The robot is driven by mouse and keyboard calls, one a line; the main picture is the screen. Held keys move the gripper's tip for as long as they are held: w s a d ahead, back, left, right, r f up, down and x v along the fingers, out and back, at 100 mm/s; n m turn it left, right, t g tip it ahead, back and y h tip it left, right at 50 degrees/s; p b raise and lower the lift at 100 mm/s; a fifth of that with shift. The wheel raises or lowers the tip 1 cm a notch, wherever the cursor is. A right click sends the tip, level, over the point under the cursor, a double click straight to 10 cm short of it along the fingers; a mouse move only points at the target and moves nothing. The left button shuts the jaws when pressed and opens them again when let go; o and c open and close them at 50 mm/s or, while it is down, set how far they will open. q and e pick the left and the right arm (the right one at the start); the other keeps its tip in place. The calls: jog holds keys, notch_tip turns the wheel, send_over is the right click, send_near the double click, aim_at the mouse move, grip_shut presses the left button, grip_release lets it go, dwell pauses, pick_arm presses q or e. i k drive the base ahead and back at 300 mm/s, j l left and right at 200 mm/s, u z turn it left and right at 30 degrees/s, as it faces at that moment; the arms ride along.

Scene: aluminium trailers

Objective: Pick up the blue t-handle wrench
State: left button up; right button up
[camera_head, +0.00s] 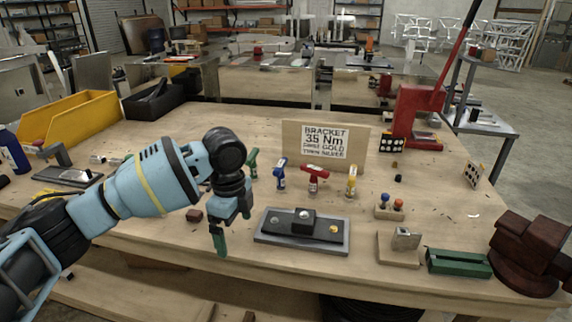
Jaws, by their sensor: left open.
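The blue t-handle wrench (281,173) stands upright on the workbench, between a green t-handle (253,163) on its left and a red one (314,179) on its right. A yellow t-handle (352,182) stands further right. My left gripper (228,232) points down over the bench, to the left of and nearer than the blue wrench. It is open and apart from the wrench; I see nothing held in it. My left wrist and forearm come in from the left and partly cover the bench behind. My right gripper is not in view.
A bracket plate (340,246) lies at the front middle of the workbench (400,170). A wooden sign (357,146) stands behind the wrenches. A red press (412,118), a dark red vise (528,252) and a green box (458,263) are to the right. A yellow bin (62,122) is at left.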

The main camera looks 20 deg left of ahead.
aim_at(279, 170)
jog(key=i, duration=1.15)
